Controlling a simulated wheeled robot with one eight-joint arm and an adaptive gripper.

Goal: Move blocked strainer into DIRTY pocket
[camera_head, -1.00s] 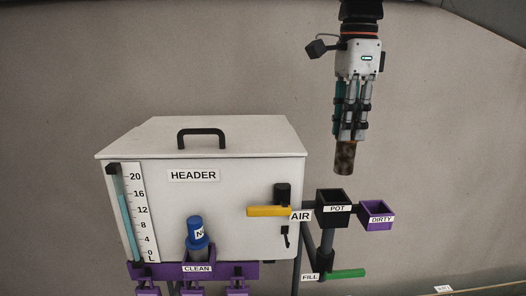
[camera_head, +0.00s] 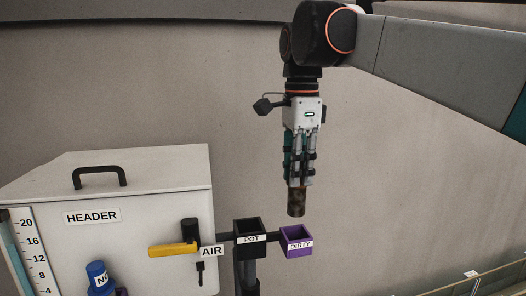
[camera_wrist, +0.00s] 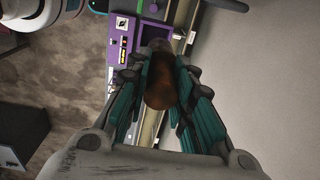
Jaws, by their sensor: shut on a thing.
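My gripper (camera_head: 298,180) is shut on the blocked strainer (camera_head: 296,203), a brown, mottled cylinder that hangs upright below the fingers. In the wrist view the strainer (camera_wrist: 162,82) sits between the teal-padded fingers. The purple DIRTY pocket (camera_head: 296,240) is an open-topped square box with a white label. In the head view the strainer appears above the DIRTY pocket and apart from it. How far in front of or behind the pocket it is, I cannot tell.
The black POT box (camera_head: 249,238) stands just left of the DIRTY pocket. The white HEADER tank (camera_head: 130,225) has a yellow AIR lever (camera_head: 173,249). A blue-capped item (camera_head: 98,276) shows at the lower left. The wall area right of the pocket is clear.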

